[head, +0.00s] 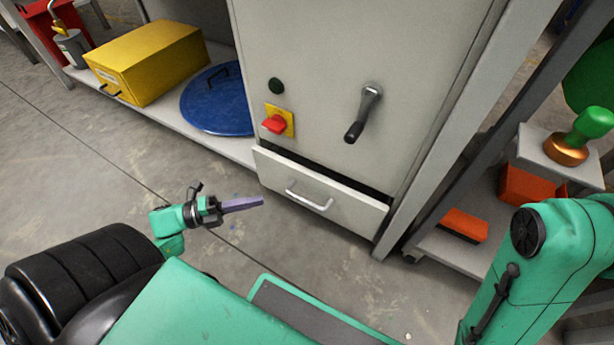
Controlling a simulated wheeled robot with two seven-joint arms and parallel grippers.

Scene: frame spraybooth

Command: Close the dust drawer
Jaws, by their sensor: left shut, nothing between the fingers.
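The dust drawer (345,203) is the low grey front at the bottom of the grey cabinet (325,60), in the middle of the head view. It stands out a little, with a dark gap along its top edge. A pale bar handle (308,200) is on its front. My left gripper (258,202) is shut and empty. It appears just left of the drawer's lower left side in the picture, apart from the handle. My right arm comes in at the right, but its gripper is out of view.
A red switch (274,124) on a yellow plate and a lever (363,113) stick out above the drawer. A yellow box (147,60) and a blue lid (217,102) sit on the left shelf. A shelf with orange items (464,225) stands right. The floor before the drawer is clear.

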